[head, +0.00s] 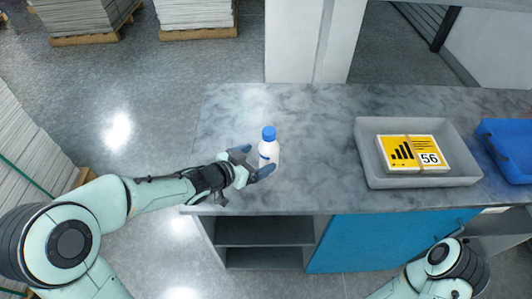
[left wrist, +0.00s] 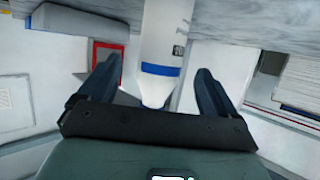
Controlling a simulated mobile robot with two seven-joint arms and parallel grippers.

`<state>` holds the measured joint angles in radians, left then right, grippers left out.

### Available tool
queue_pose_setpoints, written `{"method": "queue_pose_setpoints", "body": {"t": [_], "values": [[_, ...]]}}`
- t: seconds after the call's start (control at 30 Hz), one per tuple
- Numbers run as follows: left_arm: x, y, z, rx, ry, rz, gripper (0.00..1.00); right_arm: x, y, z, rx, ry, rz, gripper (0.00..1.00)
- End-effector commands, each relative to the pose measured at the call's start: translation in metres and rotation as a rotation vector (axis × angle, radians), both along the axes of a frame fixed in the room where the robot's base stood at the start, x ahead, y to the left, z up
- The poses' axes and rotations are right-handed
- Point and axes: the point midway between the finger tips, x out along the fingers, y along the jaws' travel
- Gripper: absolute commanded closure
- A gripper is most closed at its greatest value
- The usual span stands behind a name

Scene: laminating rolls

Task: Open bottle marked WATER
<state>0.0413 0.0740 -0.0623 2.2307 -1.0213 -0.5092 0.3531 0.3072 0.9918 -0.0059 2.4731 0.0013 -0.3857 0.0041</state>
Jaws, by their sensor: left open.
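A small white bottle (head: 268,152) with a blue cap (head: 268,132) stands upright near the left end of the grey counter. My left gripper (head: 254,162) is open at the bottle's near left side, with its dark fingers spread. In the left wrist view the white bottle (left wrist: 163,40), with a blue band and a small dark mark, shows between the open fingers (left wrist: 161,78). I cannot tell if the fingers touch it. Its lettering is too small to read. My right gripper is out of view; only part of that arm shows at lower right.
The grey counter (head: 310,150) is clear between the bottle and a grey tray (head: 370,178). The tray holds a yellow and white pack (head: 412,154) marked 56. A blue bin (head: 508,140) stands at the right edge. A white pillar (head: 295,45) rises behind the counter.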

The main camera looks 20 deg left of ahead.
Motion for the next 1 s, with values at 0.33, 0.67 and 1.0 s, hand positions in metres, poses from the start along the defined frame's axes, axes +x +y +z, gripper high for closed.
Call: {"method": "queue_pose_setpoints", "body": {"t": [0.33,0.67,1.0], "values": [[-0.045,0.026,0.024,0.000,-0.001,0.003,0.09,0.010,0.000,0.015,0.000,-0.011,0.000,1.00],[-0.035,0.018,0.042,-0.464,0.085,0.262,0.09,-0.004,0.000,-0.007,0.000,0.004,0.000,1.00],[-0.024,0.011,0.063,-1.563,0.328,0.720,0.09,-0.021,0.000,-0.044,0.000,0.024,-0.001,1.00]]}}
